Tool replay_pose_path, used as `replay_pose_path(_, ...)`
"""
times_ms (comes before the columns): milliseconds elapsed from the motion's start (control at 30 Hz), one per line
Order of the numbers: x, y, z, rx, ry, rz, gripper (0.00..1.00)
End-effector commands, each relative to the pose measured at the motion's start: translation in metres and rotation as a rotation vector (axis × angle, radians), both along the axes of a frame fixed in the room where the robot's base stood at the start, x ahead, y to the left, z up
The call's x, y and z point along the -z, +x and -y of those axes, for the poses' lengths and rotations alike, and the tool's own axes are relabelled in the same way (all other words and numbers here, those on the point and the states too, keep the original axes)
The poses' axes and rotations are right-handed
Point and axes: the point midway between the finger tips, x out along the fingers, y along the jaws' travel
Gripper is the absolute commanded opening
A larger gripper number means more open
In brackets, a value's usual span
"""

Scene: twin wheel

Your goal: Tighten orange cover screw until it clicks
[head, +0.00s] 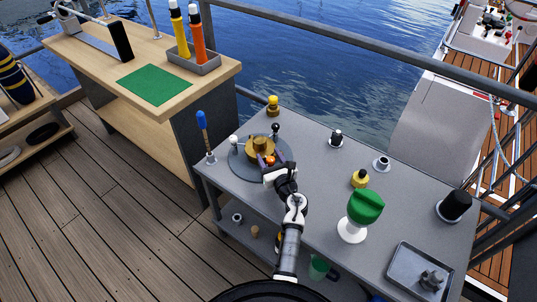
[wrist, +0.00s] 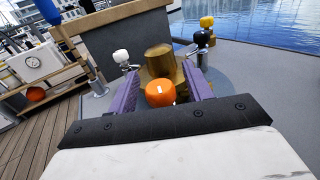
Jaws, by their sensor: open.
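The orange cover screw (wrist: 160,93) is a rounded knob on the near side of a brass cylindrical housing (wrist: 159,60). In the head view the screw (head: 270,159) shows as a small orange spot beside the brass housing (head: 257,146), on a round grey plate (head: 240,160). My gripper (wrist: 161,72) is open, with a purple finger on each side of the screw. Gaps seem to show between the fingers and the screw; I cannot tell whether either touches. In the head view my gripper (head: 265,163) reaches the housing's near side, and its fingers are partly hidden.
A white-ball lever (head: 233,139) and a black-ball lever (head: 276,128) stand close around the housing. A blue-handled tool (head: 204,128) stands at the table's left corner. A yellow knob (head: 273,104) is behind.

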Motion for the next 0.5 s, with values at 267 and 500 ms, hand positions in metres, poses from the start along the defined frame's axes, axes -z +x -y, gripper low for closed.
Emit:
replay_pose_path(267,-0.0002,0.0093,-0.0051,-0.002,0.001,0.000,0.50)
replay_pose_path(500,-0.0002,0.0090,-0.0048,-0.001,0.001,0.000,0.39)
